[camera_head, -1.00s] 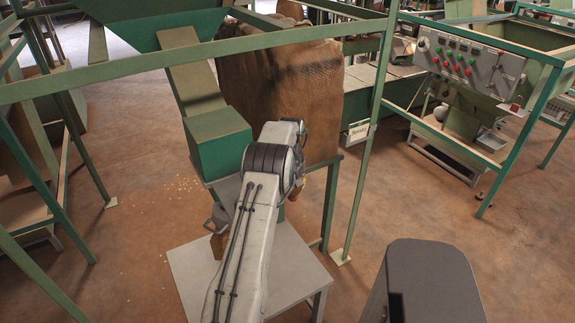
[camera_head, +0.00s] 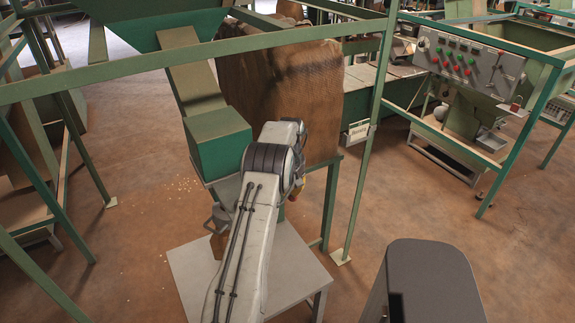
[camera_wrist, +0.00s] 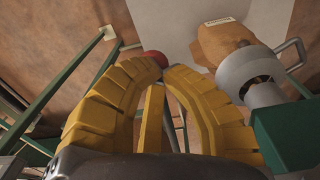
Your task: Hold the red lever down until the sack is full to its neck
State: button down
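The small brown sack (camera_wrist: 216,46) stands on a pale low table under a round metal spout (camera_wrist: 247,72) in the wrist view. A little of the sack (camera_head: 218,246) shows left of my arm in the head view. Its fill level is hidden. The red lever's round knob (camera_wrist: 155,58) shows at the tips of my gripper (camera_wrist: 162,69), partly covered by the left finger. The yellow fingers are drawn together at their tips, touching or very near the knob; a firm grip on it cannot be made out. In the head view my arm hides most of the gripper (camera_head: 300,184).
A green hopper (camera_head: 150,22) and chute (camera_head: 190,75) stand above the spout. A large burlap sack (camera_head: 290,95) is behind the frame. A green post (camera_head: 366,150) stands right of my arm. A control panel (camera_head: 470,60) is back right.

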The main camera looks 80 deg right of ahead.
jog(key=shift+r, duration=0.1)
dwell(0.3)
jog(key=r, duration=0.1)
jog(key=r+p, duration=0.1)
jog(key=r, duration=0.1)
jog(key=r+p, duration=0.1)
jog(key=shift+w+a+r, duration=0.15)
jog(key=shift+w+r, duration=0.1)
jog(key=shift+s+a+r+b, duration=0.15)
jog(key=shift+s+r+b, duration=0.1)
jog(key=shift+b, duration=0.1)
jog(key=s+a+r+b, duration=0.1)
jog(key=s+a+r, duration=0.2)
jog(key=r, duration=0.4)
jog(key=shift+a, duration=0.55)
